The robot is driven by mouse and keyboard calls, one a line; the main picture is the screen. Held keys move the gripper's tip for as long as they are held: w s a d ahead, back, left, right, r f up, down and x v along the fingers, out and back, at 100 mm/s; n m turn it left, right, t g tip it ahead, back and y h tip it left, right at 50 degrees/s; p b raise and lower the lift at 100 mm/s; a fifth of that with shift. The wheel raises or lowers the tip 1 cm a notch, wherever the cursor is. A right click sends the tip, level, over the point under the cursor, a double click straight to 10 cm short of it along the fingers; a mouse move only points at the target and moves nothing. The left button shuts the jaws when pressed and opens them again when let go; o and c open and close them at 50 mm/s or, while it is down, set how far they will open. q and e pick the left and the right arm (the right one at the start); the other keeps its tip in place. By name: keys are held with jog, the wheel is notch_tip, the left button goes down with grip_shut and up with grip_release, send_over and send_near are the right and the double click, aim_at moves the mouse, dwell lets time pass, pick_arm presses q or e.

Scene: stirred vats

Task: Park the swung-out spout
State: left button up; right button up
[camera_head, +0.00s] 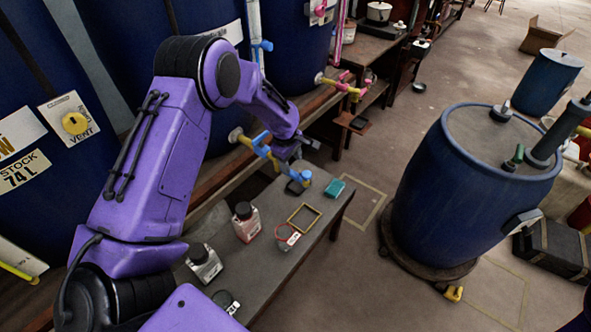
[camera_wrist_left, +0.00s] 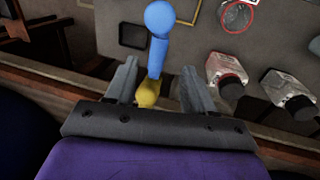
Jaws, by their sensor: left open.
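The swung-out spout (camera_head: 263,149), blue and yellow, comes off the wall of a big blue vat and reaches over the grey bench. In the left wrist view its blue arm (camera_wrist_left: 157,52) ends in a blue ball at the top and meets a yellow ball (camera_wrist_left: 148,93) lower down. My left gripper (camera_head: 297,148) is at the spout, partly hiding it in the head view. In the wrist view the gripper (camera_wrist_left: 159,64) is open, with one finger on each side of the spout and gaps visible. My right gripper is not in view.
The bench (camera_head: 270,270) carries a red-labelled bottle (camera_head: 246,224), a white-labelled bottle (camera_head: 204,263), a yellow frame (camera_head: 304,217) and a teal block (camera_head: 335,188). Another spout (camera_head: 345,86) sticks out farther back. A blue drum (camera_head: 470,195) stands at right, with open floor between.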

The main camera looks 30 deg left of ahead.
aim_at(294, 174)
pick_arm(q)
jog(key=x, duration=0.6)
jog(key=shift+w+f, duration=0.15)
jog(key=shift+w, duration=0.05)
jog(key=shift+f, duration=0.5)
jog(key=shift+c, duration=0.3)
